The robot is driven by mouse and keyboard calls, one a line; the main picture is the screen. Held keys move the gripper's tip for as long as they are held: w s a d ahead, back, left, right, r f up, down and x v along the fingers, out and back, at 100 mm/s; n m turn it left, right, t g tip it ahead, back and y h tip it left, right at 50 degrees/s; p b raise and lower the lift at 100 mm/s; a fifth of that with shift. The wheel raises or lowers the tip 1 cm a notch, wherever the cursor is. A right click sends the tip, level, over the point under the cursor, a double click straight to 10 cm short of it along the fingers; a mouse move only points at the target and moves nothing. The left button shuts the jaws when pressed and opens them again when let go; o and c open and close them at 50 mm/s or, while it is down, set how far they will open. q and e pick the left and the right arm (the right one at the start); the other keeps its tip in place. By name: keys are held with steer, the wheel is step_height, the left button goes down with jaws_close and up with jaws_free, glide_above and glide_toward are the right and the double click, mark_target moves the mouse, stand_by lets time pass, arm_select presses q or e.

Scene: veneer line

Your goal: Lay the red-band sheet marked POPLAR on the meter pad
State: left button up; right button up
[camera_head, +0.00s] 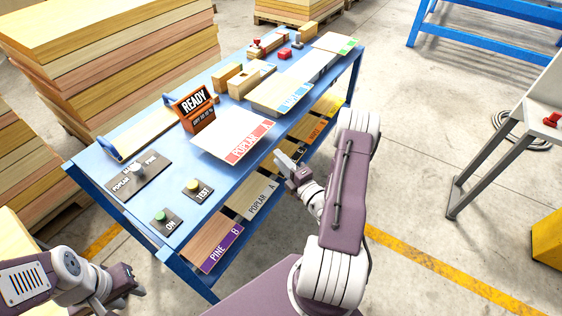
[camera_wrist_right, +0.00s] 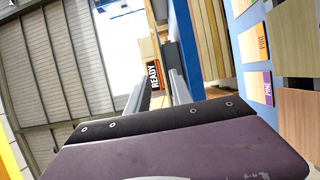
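The red-band sheet marked POPLAR A (camera_head: 230,128) lies flat on the blue table (camera_head: 112,190), in front of the meter's READY display (camera_head: 195,106). Its red band faces the table's front edge. I cannot make out a separate meter pad; whether one is under the sheet is hidden. My right gripper (camera_head: 287,170) is just off the front edge, right of the red-band sheet and apart from it. Its fingers show in the right wrist view (camera_wrist_right: 158,90), spread with nothing between them. My left gripper (camera_head: 118,293) is low at the left, away from the table, its fingertips unclear.
A selector knob plate (camera_head: 138,180), a TEST button (camera_head: 197,190) and an ON button (camera_head: 165,222) sit at the near left. A blue-band sheet (camera_head: 282,92) and a green-band sheet (camera_head: 335,42) lie farther back. Below, a shelf holds several sheets, including purple-band PINE B (camera_head: 213,240).

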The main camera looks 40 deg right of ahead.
steer(key=s+a+r+n+g+y, duration=0.1)
steer(key=a+r+n+g+y, duration=0.15)
steer(key=a+n+y, duration=0.55)
steer(key=s+a+r+n+g+y, duration=0.15)
steer(key=a+n+g+y, duration=0.35)
steer(key=a, duration=0.5)
steer(key=s+a+f+n+g+h, duration=0.1)
steer(key=s+a+n+g, duration=0.45)
steer(key=s+n, duration=0.35)
steer(key=s+a+f+n+g+h, duration=0.1)
steer(key=s+a+n+g, duration=0.45)
steer(key=n, duration=0.55)
steer(key=s+d+f+n+g+h, duration=0.2)
steer(key=s+d+f+n+h, duration=0.1)
steer(key=d+n+h, duration=0.8)
steer(key=w+d+r+n+t+p, duration=0.1)
steer(key=w+d+r+n+t, duration=0.1)
steer(key=w+n, duration=0.4)
steer(key=r+n+t, duration=0.1)
steer(key=n, duration=0.2)
steer(key=shift+d+n+t, duration=0.2)
steer(key=shift+n+t, duration=0.15)
steer(key=shift+n, duration=0.05)
